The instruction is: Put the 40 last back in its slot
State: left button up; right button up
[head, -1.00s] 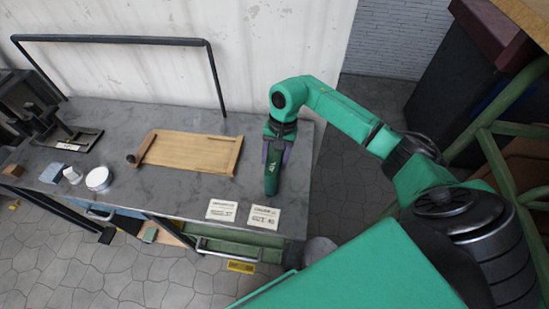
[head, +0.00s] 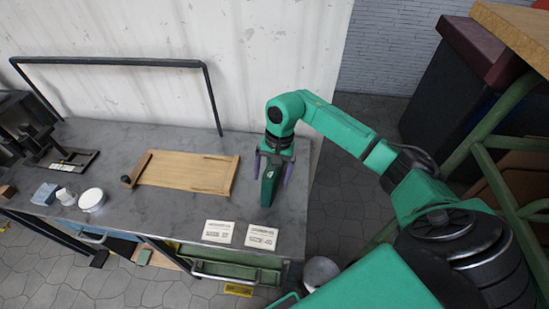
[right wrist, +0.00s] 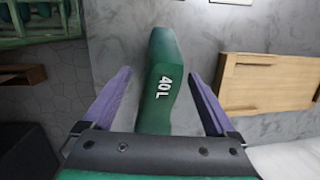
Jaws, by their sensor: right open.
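The 40 last (head: 268,188) is a dark green foot-shaped block near the right end of the grey bench. In the right wrist view it also shows (right wrist: 160,75), with "40L" in white on its side. My right gripper (head: 273,172) is open, its purple fingers on either side of the last with a gap on both sides in the right wrist view. The last appears to rest on the bench top. A green drawer (head: 225,265) under the front edge is partly open; its inside is mostly hidden. My left gripper is not in view.
Two white printed cards, one left (head: 218,231) and one right (head: 262,237), lie at the front edge. A wooden board (head: 190,172) lies left of the last. A white round tin (head: 91,199) and small blocks stand farther left. A dark rail (head: 120,62) runs behind.

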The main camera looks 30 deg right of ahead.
notch_tip(320, 180, up, 13)
jog(key=d+b, duration=0.1)
jog(key=d, duration=0.1)
jog(key=shift+w+d+b, duration=0.25)
jog(key=shift+w+b, duration=0.05)
jog(key=shift+b, duration=0.1)
